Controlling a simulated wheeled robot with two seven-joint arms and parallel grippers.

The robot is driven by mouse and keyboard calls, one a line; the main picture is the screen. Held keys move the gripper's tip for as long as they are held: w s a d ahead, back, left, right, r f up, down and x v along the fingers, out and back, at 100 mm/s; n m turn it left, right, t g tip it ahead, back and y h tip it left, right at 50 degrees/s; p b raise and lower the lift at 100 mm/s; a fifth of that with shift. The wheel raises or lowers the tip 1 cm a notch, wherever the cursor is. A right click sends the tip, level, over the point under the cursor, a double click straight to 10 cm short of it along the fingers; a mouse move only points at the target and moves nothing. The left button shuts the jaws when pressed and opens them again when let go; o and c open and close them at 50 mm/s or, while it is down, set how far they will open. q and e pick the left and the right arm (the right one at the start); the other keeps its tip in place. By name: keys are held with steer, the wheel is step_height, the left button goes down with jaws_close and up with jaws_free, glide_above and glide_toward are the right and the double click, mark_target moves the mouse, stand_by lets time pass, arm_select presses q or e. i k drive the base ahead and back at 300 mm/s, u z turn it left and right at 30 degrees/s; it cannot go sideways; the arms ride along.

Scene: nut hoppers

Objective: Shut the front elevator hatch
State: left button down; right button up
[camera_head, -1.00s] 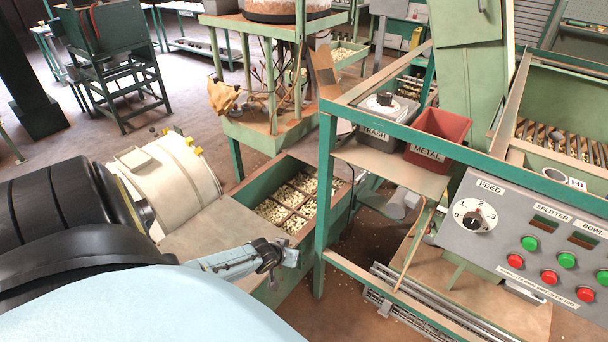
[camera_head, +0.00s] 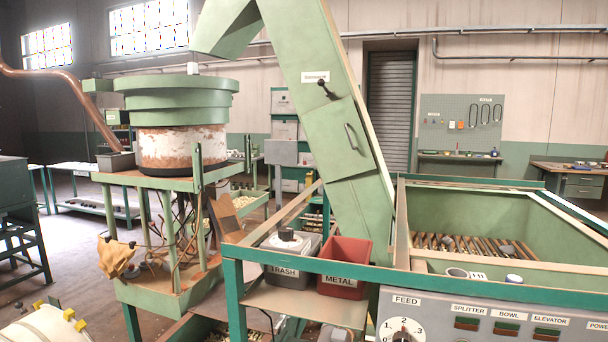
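The front elevator hatch (camera_head: 336,150) is a green panel on the front of the slanted green elevator housing (camera_head: 292,45). It has a grey bar handle (camera_head: 351,136) near its right edge. A black latch lever (camera_head: 325,89) sits above the hatch, below a small white label. The panel lies close along the housing; I cannot tell whether it is fully shut or slightly ajar. Neither of my grippers is in view.
A green-framed rail (camera_head: 300,262) with a grey trash bin (camera_head: 288,262) and a red metal bin (camera_head: 344,266) stands before the elevator. The control panel (camera_head: 470,318) is at lower right, a hopper (camera_head: 480,215) behind it. The bowl feeder (camera_head: 178,115) stands left.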

mark_target(337, 138)
steer(key=u, duration=0.1)
steer(key=i, duration=1.8)
steer(key=z, duration=0.75)
